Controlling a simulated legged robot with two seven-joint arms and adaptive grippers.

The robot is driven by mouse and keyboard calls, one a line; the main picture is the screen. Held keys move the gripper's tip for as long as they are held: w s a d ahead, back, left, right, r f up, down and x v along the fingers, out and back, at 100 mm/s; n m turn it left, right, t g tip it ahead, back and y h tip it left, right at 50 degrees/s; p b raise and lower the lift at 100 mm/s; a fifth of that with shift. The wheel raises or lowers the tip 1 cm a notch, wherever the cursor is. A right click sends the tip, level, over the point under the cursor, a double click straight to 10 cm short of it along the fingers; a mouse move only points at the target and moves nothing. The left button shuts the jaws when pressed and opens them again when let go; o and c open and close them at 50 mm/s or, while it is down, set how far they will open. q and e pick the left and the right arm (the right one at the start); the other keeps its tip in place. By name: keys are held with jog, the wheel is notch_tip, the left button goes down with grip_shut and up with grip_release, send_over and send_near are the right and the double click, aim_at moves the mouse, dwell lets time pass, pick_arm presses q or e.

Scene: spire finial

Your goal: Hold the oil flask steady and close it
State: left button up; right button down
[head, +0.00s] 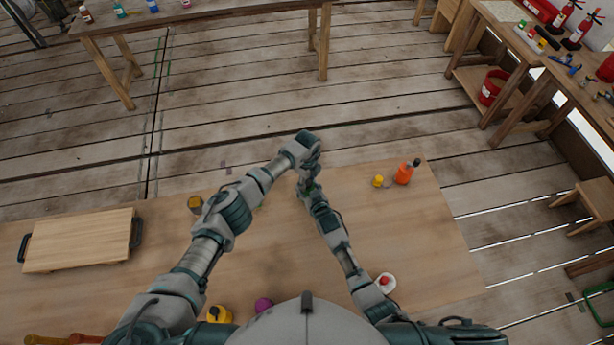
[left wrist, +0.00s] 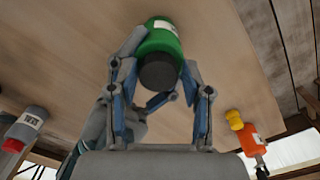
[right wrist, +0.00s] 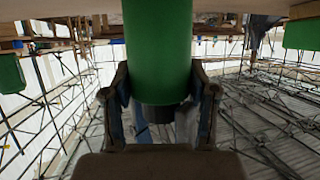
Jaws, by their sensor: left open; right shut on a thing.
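The oil flask is a green cylinder (left wrist: 165,40) with a white label and a dark cap (left wrist: 158,72) at its end, in the left wrist view. My left gripper (left wrist: 160,85) is open, its fingers either side of the cap end. Whether the cap is fully seated cannot be told. My right gripper (right wrist: 160,90) is shut on the green flask body (right wrist: 158,45), which fills the space between its fingers in the right wrist view. In the head view both hands meet above the table's middle, and only a bit of green (head: 310,187) shows there.
Yellow (head: 220,314) and purple (head: 263,305) items sit near my body.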

jog(key=shift+f, duration=0.1)
pick_arm(q)
grip_shut()
jog(key=m, duration=0.6)
jog(key=shift+w, duration=0.1)
jog(key=m, duration=0.5)
pick_arm(e)
jog(key=shift+s+a, duration=0.1)
pick_arm(q)
jog(key=m, duration=0.5)
jog(key=shift+w, duration=0.1)
jog(key=m, duration=1)
jog(key=shift+o, duration=0.2)
grip_release()
jog(key=shift+w, duration=0.1)
jog(key=shift+o, duration=1.2)
